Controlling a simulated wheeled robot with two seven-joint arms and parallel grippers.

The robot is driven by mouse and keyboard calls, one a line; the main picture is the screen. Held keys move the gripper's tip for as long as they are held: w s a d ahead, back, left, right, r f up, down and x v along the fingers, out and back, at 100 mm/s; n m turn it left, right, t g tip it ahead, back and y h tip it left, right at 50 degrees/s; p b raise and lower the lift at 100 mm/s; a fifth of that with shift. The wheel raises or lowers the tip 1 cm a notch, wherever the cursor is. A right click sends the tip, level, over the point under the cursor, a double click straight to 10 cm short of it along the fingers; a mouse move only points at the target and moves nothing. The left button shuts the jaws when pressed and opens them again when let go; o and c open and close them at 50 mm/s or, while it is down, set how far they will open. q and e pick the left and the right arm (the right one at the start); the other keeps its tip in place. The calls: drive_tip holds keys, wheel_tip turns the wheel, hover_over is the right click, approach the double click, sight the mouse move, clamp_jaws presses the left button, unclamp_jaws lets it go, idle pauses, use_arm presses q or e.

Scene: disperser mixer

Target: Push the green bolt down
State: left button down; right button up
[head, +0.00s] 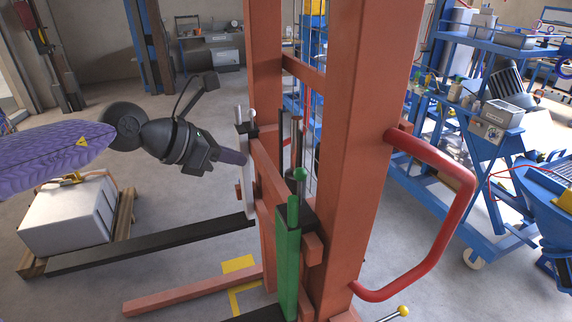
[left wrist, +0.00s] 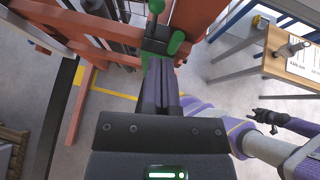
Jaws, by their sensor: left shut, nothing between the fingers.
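An upright green bar (head: 288,262) with a rounded green top stands on the front of the orange lift frame. Just behind it, a green-knobbed dark rod (head: 299,174) rises from a dark block. I cannot tell which of these is the green bolt. In the left wrist view, a green rounded part (left wrist: 177,42) and a green knob (left wrist: 157,6) show just beyond the fingertips. My left gripper (head: 245,158) is shut and empty, left of the green parts. In the left wrist view its fingers (left wrist: 160,62) point at the dark block; contact is unclear.
The orange post (head: 365,130) and a red curved handle (head: 455,180) stand to the right. Dark forks (head: 150,245) reach left toward a white box on a pallet (head: 68,215). A blue cart (head: 420,180) is farther right. My right gripper (left wrist: 270,118) shows small in the left wrist view.

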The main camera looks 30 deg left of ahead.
sight(295, 174)
use_arm(q)
drive_tip(key=p+x, duration=0.5)
drive_tip(key=x, duration=0.7)
drive_tip(key=shift+w, duration=0.3)
drive_tip(key=shift+w+f, duration=0.1)
drive_tip(key=shift+f, duration=0.1)
drive_tip(key=shift+f, duration=0.1)
wheel_tip(295, 174, down, 3)
drive_tip(key=b, duration=0.3)
drive_tip(key=shift+f, duration=0.2)
drive_tip(key=shift+r, duration=0.15)
